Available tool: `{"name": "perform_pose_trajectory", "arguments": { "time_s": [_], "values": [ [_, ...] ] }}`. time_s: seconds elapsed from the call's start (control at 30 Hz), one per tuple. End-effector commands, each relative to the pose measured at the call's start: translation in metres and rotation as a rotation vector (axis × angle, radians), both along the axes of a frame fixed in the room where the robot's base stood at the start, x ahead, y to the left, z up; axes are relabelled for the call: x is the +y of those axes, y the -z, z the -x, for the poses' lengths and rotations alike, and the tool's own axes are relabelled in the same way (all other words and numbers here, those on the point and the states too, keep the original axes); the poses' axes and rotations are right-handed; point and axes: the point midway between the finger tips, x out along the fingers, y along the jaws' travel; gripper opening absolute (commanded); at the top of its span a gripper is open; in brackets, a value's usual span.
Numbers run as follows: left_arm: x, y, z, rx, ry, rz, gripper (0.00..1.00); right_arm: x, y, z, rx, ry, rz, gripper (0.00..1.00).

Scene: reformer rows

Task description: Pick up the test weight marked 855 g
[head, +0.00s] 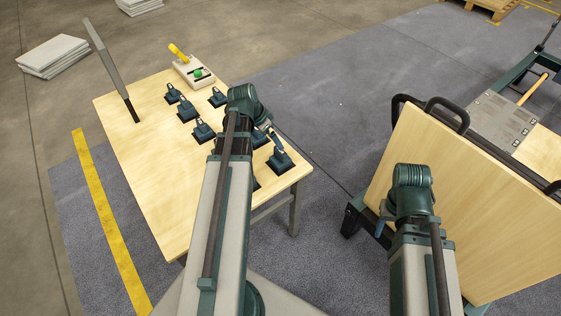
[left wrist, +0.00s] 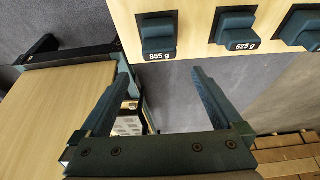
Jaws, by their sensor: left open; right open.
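The test weight marked 855 g (left wrist: 158,36) is a dark teal block with a raised grip, on the table near its edge in the left wrist view. In the head view it appears to be the weight (head: 281,161) nearest the table's right corner. My left gripper (left wrist: 160,76) is open and empty, its fingers short of the table edge and apart from the weight. In the head view my left gripper (head: 272,136) is partly hidden by its own arm, beside that weight. My right gripper (head: 382,219) is open, low beside the reformer.
A weight marked 625 g (left wrist: 238,29) stands beside it, and several similar weights (head: 188,111) stand on the wooden table (head: 150,160). A scale-like device (head: 196,71) and an upright panel (head: 108,60) are at the back. A reformer with a wooden board (head: 470,190) stands right.

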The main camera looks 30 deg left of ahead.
Motion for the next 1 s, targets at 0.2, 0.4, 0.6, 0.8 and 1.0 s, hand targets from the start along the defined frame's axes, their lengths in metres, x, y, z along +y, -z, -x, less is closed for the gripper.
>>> {"name": "perform_pose_trajectory", "arguments": {
  "time_s": [0.2,0.4,0.6,0.8,1.0],
  "values": [
    [-0.001,0.008,-0.002,0.0,0.0,0.001,1.0,0.0,0.008,0.0,0.0,0.0,0.0,0.5],
    [-0.005,0.032,-0.011,0.001,0.002,0.001,1.0,0.0,0.031,0.0,0.0,0.0,0.0,0.5],
    [-0.009,0.06,-0.021,0.001,0.002,0.001,1.0,0.0,0.06,0.0,0.0,0.0,0.0,0.5],
    [-0.013,0.08,-0.03,0.002,0.001,0.001,1.0,0.0,0.08,0.0,0.0,0.0,0.0,0.5],
    [-0.014,0.08,-0.031,0.001,0.0,0.0,1.0,0.0,0.08,0.0,0.0,0.0,0.0,0.5]
  ]
}}
